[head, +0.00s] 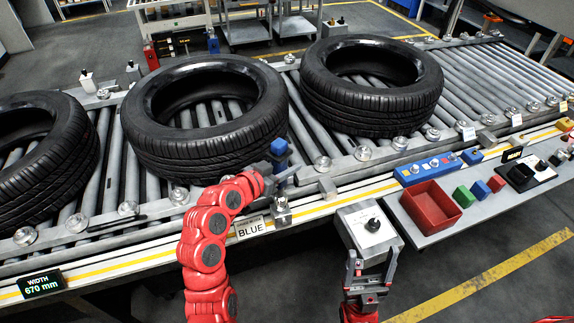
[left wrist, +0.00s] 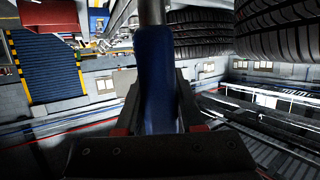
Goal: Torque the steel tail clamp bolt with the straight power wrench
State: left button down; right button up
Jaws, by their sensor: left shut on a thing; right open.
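My left gripper (head: 278,172), on the red arm, is shut on a blue-handled tool, taken to be the straight power wrench (head: 280,148), at the conveyor's front rail. In the left wrist view the wrench's blue handle (left wrist: 158,80) stands between the jaws, with a grey shaft running out of the top of the picture. Its tip is out of sight there. A small steel clamp with a bolt (head: 281,211) sits on the front rail, below the gripper and apart from it. My right gripper (head: 374,266) is open, in front of the conveyor.
Several black tyres lie on the rollers; one (head: 200,145) is just behind the left gripper, another (head: 370,105) to the right. A side shelf (head: 425,238) carries a red bin (head: 430,207) and coloured blocks.

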pick_arm(q)
jog(key=shift+f+b, duration=1.2)
jog(key=shift+b, duration=0.1)
dwell(0.7)
jog(key=shift+f, duration=0.25)
dwell(1.2)
jog(key=shift+b, duration=1.05)
dwell(0.6)
jog(key=shift+s+f+b, duration=0.1)
jog(key=shift+f+b, duration=0.2)
jog(key=shift+b, duration=0.95)
dwell(1.7)
